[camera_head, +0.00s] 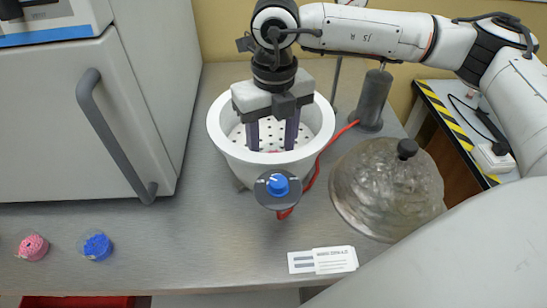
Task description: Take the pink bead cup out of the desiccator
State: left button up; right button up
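The desiccator (219,141) is a white round bowl with a perforated plate inside, standing open on the steel bench. My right gripper (272,149) reaches down into it from above. Its two dark fingers stand apart, with their tips low in the bowl near the front rim. A small trace of pink shows between the fingertips; most of whatever is there is hidden by the rim and fingers, so I cannot tell whether the fingers touch it. Another cup of pink beads (33,247) stands on the bench at the left. My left gripper is not in view.
A cup of blue beads (97,246) stands beside the pink one. The glass lid (388,190) lies right of the desiccator. A blue-knobbed valve (278,187), a red hose (322,152) and a grey post (373,100) are close by. A white oven (85,120) stands left.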

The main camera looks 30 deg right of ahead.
jog(key=shift+f, duration=0.45)
jog(key=shift+c, duration=0.4)
jog(key=c, duration=0.7)
jog(key=shift+r, duration=0.1)
jog(key=shift+c, duration=0.2)
